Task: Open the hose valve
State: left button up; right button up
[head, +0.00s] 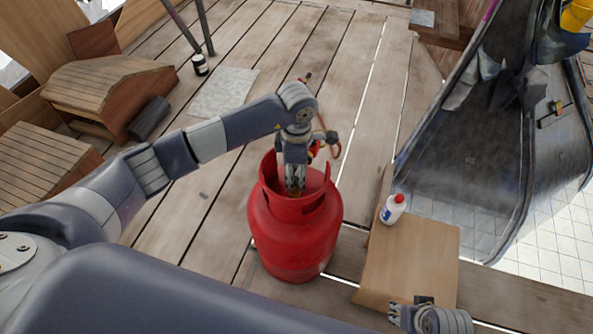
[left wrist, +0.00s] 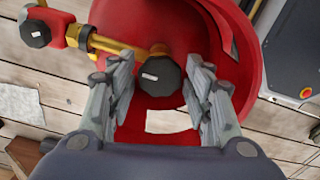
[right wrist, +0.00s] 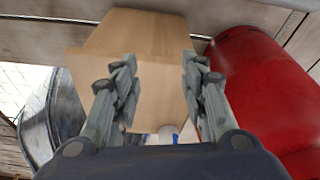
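A red gas cylinder (head: 296,235) stands upright on the plank floor in the head view. In the left wrist view, a dark faceted valve knob (left wrist: 160,76) sits inside the cylinder's red collar (left wrist: 240,60), on a brass fitting. A second dark knob (left wrist: 35,33) is on a red body with a yellow pipe, at the upper left. My left gripper (head: 295,188) points down into the collar. In the left wrist view its fingers (left wrist: 160,95) are open, one on each side of the valve knob. My right gripper (right wrist: 160,85) is open and empty beside a cardboard box.
A dark grey tub-like shell (head: 470,170) is on the right. Wooden boxes (head: 105,95) stand at the left; the planks behind the cylinder are mostly clear.

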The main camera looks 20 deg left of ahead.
pick_arm(q)
jog(key=c, duration=0.5)
jog(key=shift+n, duration=0.3)
jog(key=shift+r+n+p, duration=0.1)
jog(key=shift+n+p, duration=0.2)
jog(key=shift+n, duration=1)
jog(key=shift+w+n+p, duration=0.1)
jog(key=shift+n+p, duration=0.25)
jog(key=shift+n, duration=0.55)
jog(key=n+p, duration=0.1)
jog(key=n, duration=0.4)
jog(key=shift+a, duration=0.15)
jog(key=shift+w+n+p, duration=0.1)
jog(key=shift+n+p, duration=0.5)
jog(key=shift+n, duration=0.6)
pick_arm(e)
jog(key=s+f, duration=0.3)
jog(key=f, duration=0.8)
jog(key=shift+d+f+g, duration=0.15)
jog(key=shift+f+g, duration=0.05)
jog(key=shift+g, duration=0.1)
jog(key=shift+s, duration=0.1)
